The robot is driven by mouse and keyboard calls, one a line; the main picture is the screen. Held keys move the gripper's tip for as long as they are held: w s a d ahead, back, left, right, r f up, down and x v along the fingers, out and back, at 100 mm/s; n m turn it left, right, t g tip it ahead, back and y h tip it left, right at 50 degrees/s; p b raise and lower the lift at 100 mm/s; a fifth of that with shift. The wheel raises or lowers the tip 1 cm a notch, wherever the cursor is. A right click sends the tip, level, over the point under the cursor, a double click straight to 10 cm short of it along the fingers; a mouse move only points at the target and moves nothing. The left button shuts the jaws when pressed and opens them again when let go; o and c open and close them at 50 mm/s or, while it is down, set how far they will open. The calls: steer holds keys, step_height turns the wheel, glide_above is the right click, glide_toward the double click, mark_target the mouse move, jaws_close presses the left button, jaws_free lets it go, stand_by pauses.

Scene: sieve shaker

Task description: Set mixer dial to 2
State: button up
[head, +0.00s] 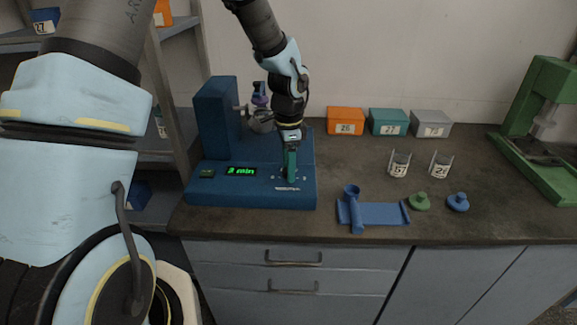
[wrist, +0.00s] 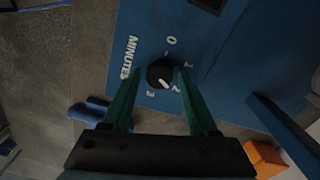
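The mixer dial is a small round black knob (wrist: 160,72) with a white pointer line, on the blue mixer base (head: 225,183). In the wrist view its scale runs 0, 1, 2, 3 beside the word MINUTES. The pointer aims to the lower right, nearer 2 than 3. The green display (head: 241,171) shows a number of minutes; its digit looks like 2 but is not sharp. My gripper (head: 290,178) points down over the dial, hiding it in the head view.
The mixer's blue column (head: 215,115) rises behind and left of my gripper. A blue holder (head: 375,213), green and blue knobbed pieces and two labelled jars stand to the right. Orange, teal and grey boxes line the wall; a green press stands far right.

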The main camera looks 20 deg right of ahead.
steer(key=shift+o, duration=0.8)
step_height(320, 180, up, 11)
steer(key=b, duration=0.1)
steer(key=shift+b, duration=0.35)
steer(key=shift+f, duration=0.1)
steer(key=s+a+n, duration=0.2)
steer(key=a+n, duration=0.7)
steer(key=a, duration=0.6)
steer(key=s+a+f+n+t, duration=0.1)
steer(key=s+a+n, duration=0.1)
steer(key=a+n, duration=0.8)
steer(key=a, duration=0.5)
steer(key=shift+s+a+f+t, duration=0.25)
steer(key=shift+s+f+t, duration=0.05)
